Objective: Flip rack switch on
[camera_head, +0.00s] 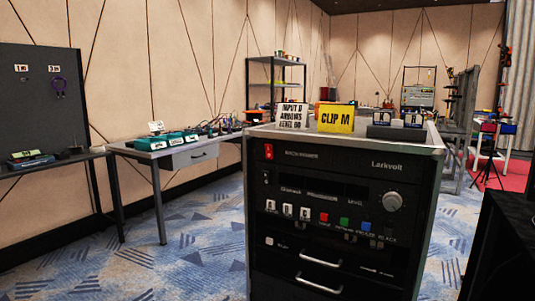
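The black equipment rack (300,260) stands in front of me, a little right of the middle. Near its top left is a small red rocker switch (269,151) beside the lettering for rack power. The switch is too small to tell which way it is tipped. Below it are a second small switch (266,178), a silver knob (392,202) at the right, and a row of lettered white tiles and coloured buttons (344,223). Neither of my grippers is in view.
A yellow "CLIP M" card (336,118), a white "INPUT B" card (292,115) and dark blocks (396,125) stand on the rack's top. A table (170,152) with teal boxes stands behind left. Patterned carpet lies free at the left. A dark object (505,250) fills the right edge.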

